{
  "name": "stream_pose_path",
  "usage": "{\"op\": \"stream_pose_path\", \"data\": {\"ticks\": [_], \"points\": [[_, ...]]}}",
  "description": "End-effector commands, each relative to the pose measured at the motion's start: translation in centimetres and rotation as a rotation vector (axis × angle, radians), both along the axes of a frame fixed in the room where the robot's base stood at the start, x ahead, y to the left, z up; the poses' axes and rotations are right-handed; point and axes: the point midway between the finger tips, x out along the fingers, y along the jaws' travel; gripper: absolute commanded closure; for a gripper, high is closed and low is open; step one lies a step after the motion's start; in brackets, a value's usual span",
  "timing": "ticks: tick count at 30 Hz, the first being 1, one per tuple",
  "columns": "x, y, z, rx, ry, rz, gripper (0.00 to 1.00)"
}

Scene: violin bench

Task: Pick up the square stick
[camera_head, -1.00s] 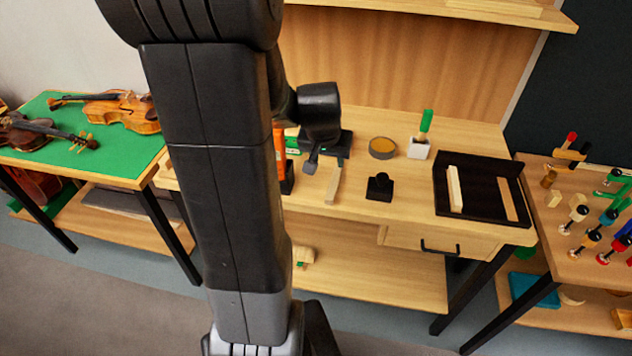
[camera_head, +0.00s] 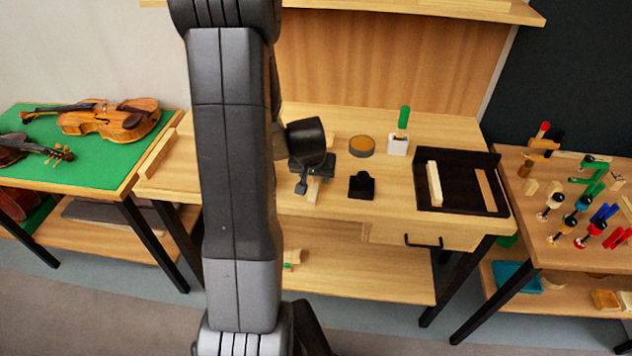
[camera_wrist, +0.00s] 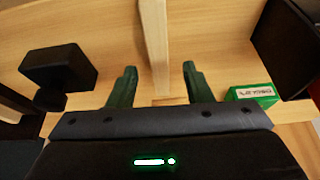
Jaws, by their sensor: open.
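The square stick is a pale wooden bar lying on the workbench. In the wrist view the stick (camera_wrist: 155,42) runs down from the top edge into the gap between my fingers. My gripper (camera_wrist: 159,72) is open, with a dark green finger on each side of the stick and a visible gap on both sides. In the head view my gripper (camera_head: 304,184) is over the bench and hides most of the stick (camera_head: 314,190). I cannot tell how high the fingertips are above the bench.
A black block (camera_head: 361,185) stands right of my gripper in the head view. Behind are a round tin (camera_head: 361,146) and a white holder (camera_head: 398,144). A black tray (camera_head: 460,205) holds wooden strips. A green box (camera_wrist: 253,93) lies near my fingers in the wrist view.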

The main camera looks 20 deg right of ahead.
Motion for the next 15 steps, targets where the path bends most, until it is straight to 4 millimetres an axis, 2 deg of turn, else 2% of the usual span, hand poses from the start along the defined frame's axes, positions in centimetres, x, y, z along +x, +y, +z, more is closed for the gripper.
{"op": "stream_pose_path", "data": {"ticks": [3, 6, 15], "points": [[0.4, -0.4, -1.5, 0.000, 0.002, 0.001, 0.55], [0.7, -0.5, -2.1, 0.000, 0.001, 0.001, 0.55], [0.8, -0.6, -2.2, -0.001, -0.001, 0.000, 0.56]]}}
